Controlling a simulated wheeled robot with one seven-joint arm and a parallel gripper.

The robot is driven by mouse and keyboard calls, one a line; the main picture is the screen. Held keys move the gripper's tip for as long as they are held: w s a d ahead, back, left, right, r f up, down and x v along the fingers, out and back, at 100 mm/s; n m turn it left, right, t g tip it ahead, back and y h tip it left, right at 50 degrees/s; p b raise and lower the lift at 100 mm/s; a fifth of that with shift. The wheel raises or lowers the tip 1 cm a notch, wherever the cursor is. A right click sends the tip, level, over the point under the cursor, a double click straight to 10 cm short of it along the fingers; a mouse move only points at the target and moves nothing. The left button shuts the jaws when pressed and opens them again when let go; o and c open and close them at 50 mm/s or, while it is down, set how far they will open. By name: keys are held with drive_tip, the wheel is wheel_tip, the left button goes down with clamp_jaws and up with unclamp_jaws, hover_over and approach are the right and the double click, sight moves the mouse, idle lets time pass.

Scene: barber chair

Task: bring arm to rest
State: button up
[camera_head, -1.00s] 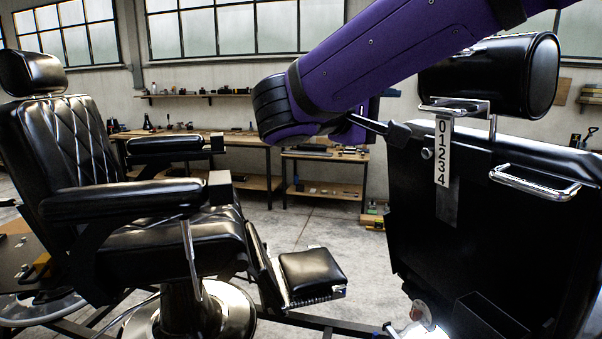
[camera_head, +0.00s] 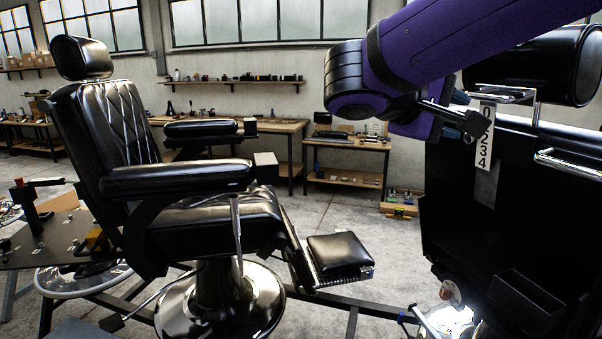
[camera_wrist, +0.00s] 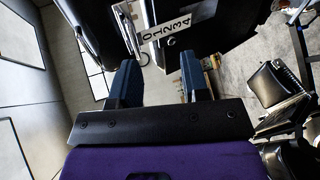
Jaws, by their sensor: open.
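My purple arm reaches in from the upper right in the head view, and my gripper (camera_head: 470,120) points right at its end. It overlaps the scale plate marked 01234 (camera_head: 484,160) in the picture and hides part of its digits; I cannot tell whether they touch. In the wrist view my gripper (camera_wrist: 160,78) has its two dark fingers well apart with nothing between them. The scale plate (camera_wrist: 165,36) shows beyond the fingertips.
A black upright panel (camera_head: 455,210) with a cylindrical headrest (camera_head: 535,65) stands close on the right. A black barber chair (camera_head: 180,180) with a footrest (camera_head: 338,255) fills the left. A workbench (camera_head: 225,121) runs along the back wall. Bare floor lies between.

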drive_tip(key=s+d+f+m+y, duration=0.2)
drive_tip(key=s+d+f+y, duration=0.2)
drive_tip(key=s, duration=0.4)
drive_tip(key=s+d+f+m+y, duration=0.3)
drive_tip(key=s+d+f+y, duration=0.1)
drive_tip(key=s+f+y, duration=0.3)
drive_tip(key=s+y, duration=0.1)
drive_tip(key=y, duration=0.1)
drive_tip(key=shift+s+f+y, duration=0.3)
drive_tip(key=shift+g, duration=0.3)
